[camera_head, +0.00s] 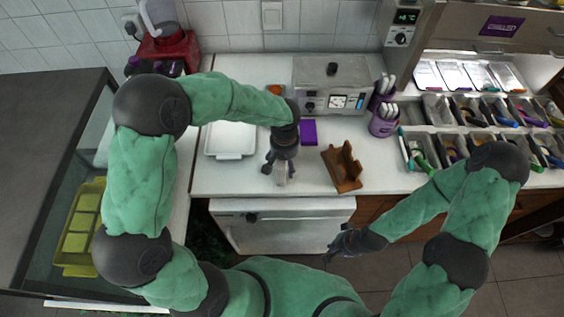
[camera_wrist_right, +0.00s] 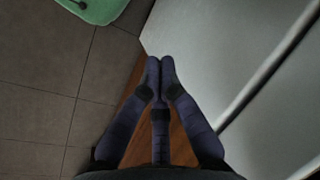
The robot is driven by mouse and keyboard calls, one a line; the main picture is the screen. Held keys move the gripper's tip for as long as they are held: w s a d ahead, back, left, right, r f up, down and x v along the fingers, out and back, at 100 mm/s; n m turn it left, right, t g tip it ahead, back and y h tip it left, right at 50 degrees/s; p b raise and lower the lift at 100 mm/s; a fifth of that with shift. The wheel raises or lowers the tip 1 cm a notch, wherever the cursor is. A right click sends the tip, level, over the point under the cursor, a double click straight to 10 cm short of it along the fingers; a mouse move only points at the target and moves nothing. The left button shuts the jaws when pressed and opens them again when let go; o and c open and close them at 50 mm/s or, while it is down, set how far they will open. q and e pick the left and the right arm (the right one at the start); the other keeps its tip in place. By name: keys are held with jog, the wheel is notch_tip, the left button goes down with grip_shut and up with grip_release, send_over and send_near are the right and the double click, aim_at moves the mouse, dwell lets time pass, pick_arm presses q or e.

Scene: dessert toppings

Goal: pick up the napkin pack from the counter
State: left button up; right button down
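A small purple flat square (camera_head: 309,132), which may be the napkin pack, lies on the white counter (camera_head: 235,178) just right of my left wrist. My left gripper (camera_head: 280,170) points down over the counter's front part, its dark fingers spread apart. A small pale thing (camera_head: 281,175) shows between them; whether it is touched, or what it is, I cannot tell. My right gripper (camera_head: 333,253) is low in front of the counter, away from the purple square. In the right wrist view its fingertips (camera_wrist_right: 160,62) meet with nothing between them.
A white tray (camera_head: 231,154) lies left of my left gripper. A brown wooden holder (camera_head: 342,185) and purple cups (camera_head: 383,126) stand to the right. A grey machine (camera_head: 330,86) stands behind. Bins of utensils (camera_head: 440,132) fill the right side. A white appliance front (camera_head: 285,232) is below the counter.

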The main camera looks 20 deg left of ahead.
pick_arm(q)
jog(key=c, duration=1.3)
jog(key=shift+o, duration=0.2)
